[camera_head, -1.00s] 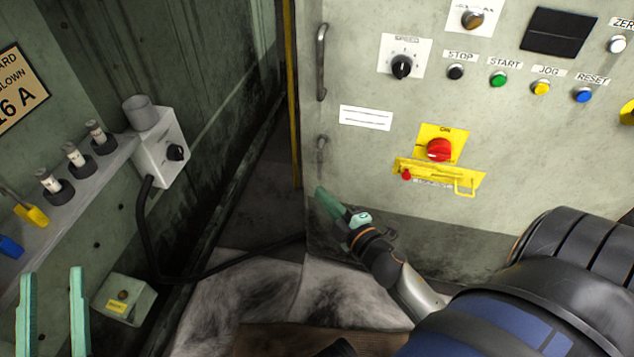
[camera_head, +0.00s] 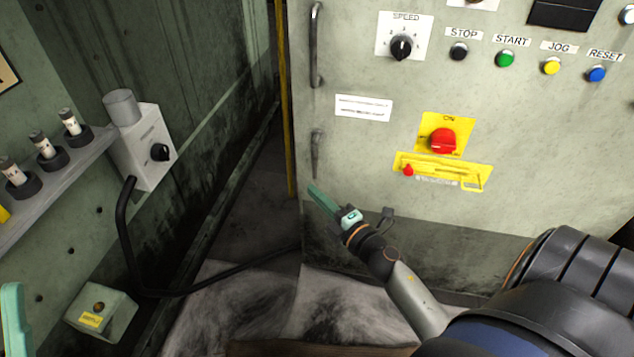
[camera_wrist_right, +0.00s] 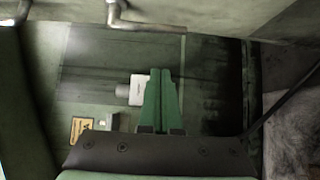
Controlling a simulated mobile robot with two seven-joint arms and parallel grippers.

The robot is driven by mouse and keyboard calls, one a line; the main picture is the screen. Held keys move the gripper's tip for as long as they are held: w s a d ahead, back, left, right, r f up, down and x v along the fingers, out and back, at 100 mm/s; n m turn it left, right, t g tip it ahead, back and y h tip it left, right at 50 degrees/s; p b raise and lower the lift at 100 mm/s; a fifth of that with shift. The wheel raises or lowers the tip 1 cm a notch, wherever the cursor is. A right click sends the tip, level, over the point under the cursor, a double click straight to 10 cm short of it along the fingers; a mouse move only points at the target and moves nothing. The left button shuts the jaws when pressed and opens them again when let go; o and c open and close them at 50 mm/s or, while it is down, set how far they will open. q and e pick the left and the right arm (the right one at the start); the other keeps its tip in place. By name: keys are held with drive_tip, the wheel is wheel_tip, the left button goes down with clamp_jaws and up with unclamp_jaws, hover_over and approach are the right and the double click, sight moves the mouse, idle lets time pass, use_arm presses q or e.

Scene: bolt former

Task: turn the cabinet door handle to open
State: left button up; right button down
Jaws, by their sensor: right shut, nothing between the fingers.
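The cabinet (camera_head: 350,190) is a grey-green panel whose left edge carries a long upright metal handle (camera_head: 315,45) and a shorter upright metal handle (camera_head: 317,153) below it. My right gripper (camera_head: 312,187) is shut and empty. Its green fingertips are just below the lower handle in the head view; contact cannot be made out. In the right wrist view the shut fingers (camera_wrist_right: 159,75) point away, and a bent metal handle (camera_wrist_right: 118,14) is at the top, apart from them. Of my left gripper (camera_head: 14,320), only one green finger shows at the lower left edge.
A red switch (camera_head: 443,140) on a yellow plate and several push buttons are on the panel. A grey box (camera_head: 143,147) with a black cable (camera_head: 130,235) stands left. A yellow strip (camera_head: 284,100) runs beside the cabinet. A dark gap lies between the walls.

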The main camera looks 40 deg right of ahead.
sight(313, 174)
drive_tip(key=w+d+b, duration=0.1)
drive_tip(key=w+d, duration=0.2)
drive_tip(key=w, duration=0.3)
idle(0.4)
drive_tip(key=shift+w, duration=0.1)
drive_tip(key=shift+d+r+p, duration=0.1)
drive_tip(key=shift+r+p, duration=0.05)
drive_tip(key=shift+p, duration=0.5)
drive_tip(key=shift+g+p, duration=0.3)
